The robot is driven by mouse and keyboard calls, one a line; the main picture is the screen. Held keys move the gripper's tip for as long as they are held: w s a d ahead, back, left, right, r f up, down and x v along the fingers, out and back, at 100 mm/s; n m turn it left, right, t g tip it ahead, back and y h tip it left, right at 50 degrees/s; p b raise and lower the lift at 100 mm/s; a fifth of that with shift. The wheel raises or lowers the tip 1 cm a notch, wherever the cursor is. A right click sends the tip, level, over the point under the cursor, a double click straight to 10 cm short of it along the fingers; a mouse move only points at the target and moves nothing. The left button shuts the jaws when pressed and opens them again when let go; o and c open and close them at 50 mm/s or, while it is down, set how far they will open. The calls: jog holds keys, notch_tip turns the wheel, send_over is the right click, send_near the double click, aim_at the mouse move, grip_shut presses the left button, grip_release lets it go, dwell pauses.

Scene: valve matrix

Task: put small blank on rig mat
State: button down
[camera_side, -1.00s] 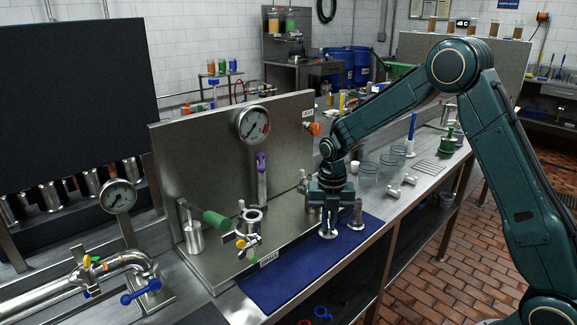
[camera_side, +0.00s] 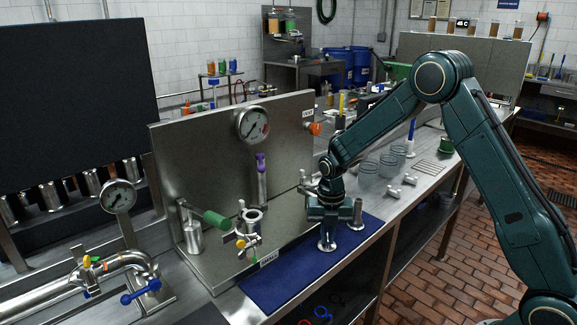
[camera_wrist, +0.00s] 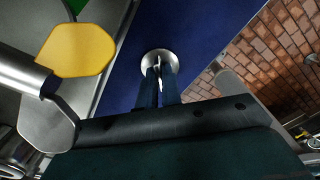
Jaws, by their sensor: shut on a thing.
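The small blank (camera_side: 327,245) is a shiny metal piece with a round flange, at or just above the blue rig mat (camera_side: 275,288). I cannot tell whether it touches the mat. My gripper (camera_side: 327,235) points down and is shut on its stem. In the wrist view the blank's round flange (camera_wrist: 160,60) shows beyond my two fingertips (camera_wrist: 161,88), over the blue mat (camera_wrist: 215,35). My fingers hide part of the stem.
Another metal piece with a round base (camera_side: 357,215) stands close on the right, near the mat's far end. The steel rig panel (camera_side: 200,150) with a gauge (camera_side: 252,125) rises behind. A green-handled valve (camera_side: 215,219) stands at left. The mat's near part is clear.

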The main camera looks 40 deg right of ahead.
jog(key=c, duration=1.6)
grip_release()
jog(key=shift+r, duration=0.1)
notch_tip(320, 180, up, 12)
